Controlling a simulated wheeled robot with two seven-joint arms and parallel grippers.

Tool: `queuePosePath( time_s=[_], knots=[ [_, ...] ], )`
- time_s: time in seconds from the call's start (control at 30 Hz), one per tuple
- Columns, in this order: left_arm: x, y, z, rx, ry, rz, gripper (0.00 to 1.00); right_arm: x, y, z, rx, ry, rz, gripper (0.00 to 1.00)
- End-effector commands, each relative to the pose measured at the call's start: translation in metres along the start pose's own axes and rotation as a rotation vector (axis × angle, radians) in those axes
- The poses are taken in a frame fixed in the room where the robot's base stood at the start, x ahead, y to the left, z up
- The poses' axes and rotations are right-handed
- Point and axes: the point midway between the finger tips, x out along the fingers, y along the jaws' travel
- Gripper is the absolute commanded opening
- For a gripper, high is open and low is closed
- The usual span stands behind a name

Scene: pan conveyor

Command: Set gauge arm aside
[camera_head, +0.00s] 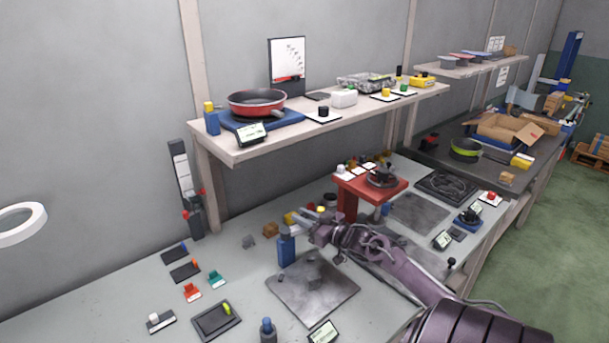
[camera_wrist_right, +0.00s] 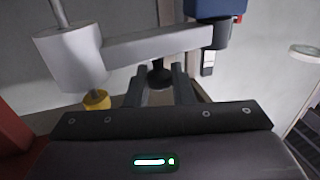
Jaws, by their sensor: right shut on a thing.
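The gauge arm (camera_wrist_right: 155,47) is a pale grey bar in the right wrist view. My right gripper (camera_wrist_right: 161,75) is shut on a black knob (camera_wrist_right: 160,74) below the bar. In the head view my right gripper (camera_head: 312,226) is beside the top of a blue post (camera_head: 286,252), above the workbench; the arm itself is hard to make out there. My left gripper is not in view.
A dark metal plate (camera_head: 312,290) lies below the gripper. A red stand (camera_head: 350,187) is to the right. Small coloured parts and a dark tray (camera_head: 216,322) are at left. A shelf with a red pan (camera_head: 256,101) runs behind. Bare bench (camera_head: 90,300) shows at lower left.

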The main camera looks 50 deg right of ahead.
Motion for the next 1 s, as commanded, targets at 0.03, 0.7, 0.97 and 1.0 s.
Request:
queuePosePath(
  time_s=[0.03,0.7,0.97,1.0],
  knots=[
    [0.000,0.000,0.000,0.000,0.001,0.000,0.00,0.001,0.000,-0.001,-0.001,0.001,-0.002,0.00],
    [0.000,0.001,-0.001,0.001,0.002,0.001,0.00,0.001,0.000,-0.001,-0.001,0.000,0.000,0.40],
    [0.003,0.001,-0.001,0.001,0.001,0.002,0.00,-0.019,0.000,0.002,0.000,-0.003,0.000,0.40],
    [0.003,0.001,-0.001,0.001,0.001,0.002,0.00,-0.025,0.000,0.002,-0.001,-0.003,0.001,0.40]
  ],
)
